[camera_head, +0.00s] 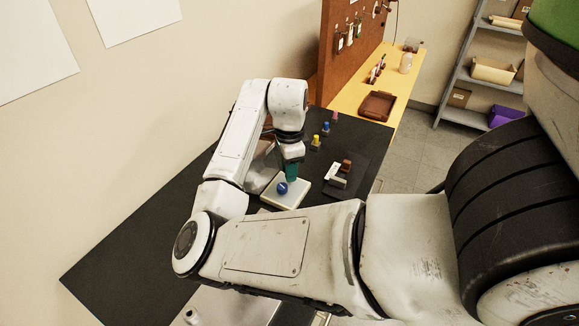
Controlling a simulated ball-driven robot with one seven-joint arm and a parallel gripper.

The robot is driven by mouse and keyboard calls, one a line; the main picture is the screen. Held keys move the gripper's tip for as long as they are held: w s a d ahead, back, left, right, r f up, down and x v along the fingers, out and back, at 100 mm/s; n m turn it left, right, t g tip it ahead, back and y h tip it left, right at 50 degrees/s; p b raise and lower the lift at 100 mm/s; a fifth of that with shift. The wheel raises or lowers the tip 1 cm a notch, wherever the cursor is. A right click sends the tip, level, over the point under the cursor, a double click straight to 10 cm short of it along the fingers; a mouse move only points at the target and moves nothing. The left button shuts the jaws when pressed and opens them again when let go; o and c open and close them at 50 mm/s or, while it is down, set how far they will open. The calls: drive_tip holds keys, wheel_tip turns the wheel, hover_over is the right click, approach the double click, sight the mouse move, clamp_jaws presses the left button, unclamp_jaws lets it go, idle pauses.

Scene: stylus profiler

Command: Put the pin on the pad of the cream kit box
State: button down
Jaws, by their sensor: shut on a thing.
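The cream kit box (297,199) is a pale, flat, square block on the black table, in the middle of the head view. A round blue thing (282,187), apparently the head of the pin, shows over its top. My gripper (289,177) points down over the box, with teal at its end. It is shut, apparently on the pin, right beside the blue head. The pin's shaft and the pad are too small or hidden to make out. I cannot tell whether the pin touches the box.
Small yellow (316,141), blue (325,129) and red (335,115) topped pieces stand in a row behind. A white block piece (336,176) with a brown part lies on a dark mat to the right. A brown tray (377,106) sits on the yellow bench. The black table's left is clear.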

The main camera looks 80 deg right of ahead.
drive_tip(key=shift+f, duration=0.15)
drive_tip(key=c, duration=1.2)
unclamp_jaws()
wheel_tip(320, 180, up, 12)
drive_tip(key=shift+r, duration=0.2)
